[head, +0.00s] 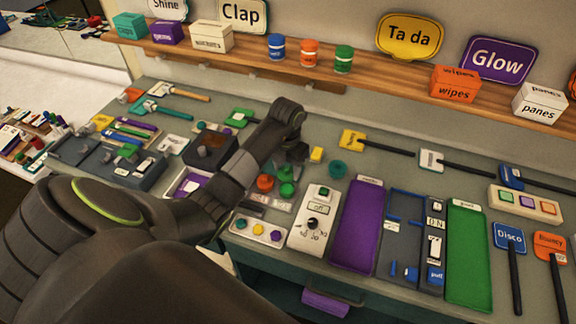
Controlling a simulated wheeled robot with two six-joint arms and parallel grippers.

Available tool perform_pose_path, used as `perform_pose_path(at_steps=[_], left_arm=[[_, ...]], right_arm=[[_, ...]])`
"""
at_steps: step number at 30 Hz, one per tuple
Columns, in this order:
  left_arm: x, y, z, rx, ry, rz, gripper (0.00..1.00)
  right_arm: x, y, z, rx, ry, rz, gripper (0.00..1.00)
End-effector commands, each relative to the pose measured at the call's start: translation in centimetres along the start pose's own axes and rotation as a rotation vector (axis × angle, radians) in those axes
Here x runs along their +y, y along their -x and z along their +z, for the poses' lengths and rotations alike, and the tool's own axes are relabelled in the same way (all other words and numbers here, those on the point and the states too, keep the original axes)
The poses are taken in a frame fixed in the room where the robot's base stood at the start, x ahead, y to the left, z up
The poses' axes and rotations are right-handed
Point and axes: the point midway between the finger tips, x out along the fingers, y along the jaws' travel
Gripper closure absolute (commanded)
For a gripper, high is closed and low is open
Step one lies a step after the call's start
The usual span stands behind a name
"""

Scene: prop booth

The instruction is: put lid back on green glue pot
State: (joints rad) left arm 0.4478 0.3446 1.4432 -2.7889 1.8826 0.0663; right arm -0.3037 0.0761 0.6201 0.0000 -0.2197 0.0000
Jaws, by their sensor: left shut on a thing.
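My left gripper (290,158) reaches over the middle of the counter and is shut on a small green piece (286,173), which looks like a lid. Just below this piece in the picture is another green round form (287,190), likely the green glue pot. The two look very close or overlapping, and I cannot tell whether they touch. The fingers and wrist partly hide the spot. A red-orange pot (265,183) stands just left of them. A teal-green round pot or cap (337,169) stands to the right. My right gripper is out of view.
A control box with a knob (312,222) and a panel of coloured buttons (257,231) lie in front. A purple tray (358,228) and a green tray (468,258) lie to the right. A wooden shelf (220,58) with boxes and tubs runs behind.

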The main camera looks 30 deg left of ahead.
Motion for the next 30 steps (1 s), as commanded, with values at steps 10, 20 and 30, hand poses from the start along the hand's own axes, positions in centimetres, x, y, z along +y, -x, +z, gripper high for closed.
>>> perform_pose_path(at_steps=[10, 20, 30], left_arm=[[-0.1, -3.5, -0.1, 0.002, -0.001, -0.001, 0.72], [0.0, -5.7, 0.0, 0.001, -0.001, -0.001, 0.72], [0.0, -5.7, 0.0, 0.001, -0.001, -0.001, 0.72]], right_arm=[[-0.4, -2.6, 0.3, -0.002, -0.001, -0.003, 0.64], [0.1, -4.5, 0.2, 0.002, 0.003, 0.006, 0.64], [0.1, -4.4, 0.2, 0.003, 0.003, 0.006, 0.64]])
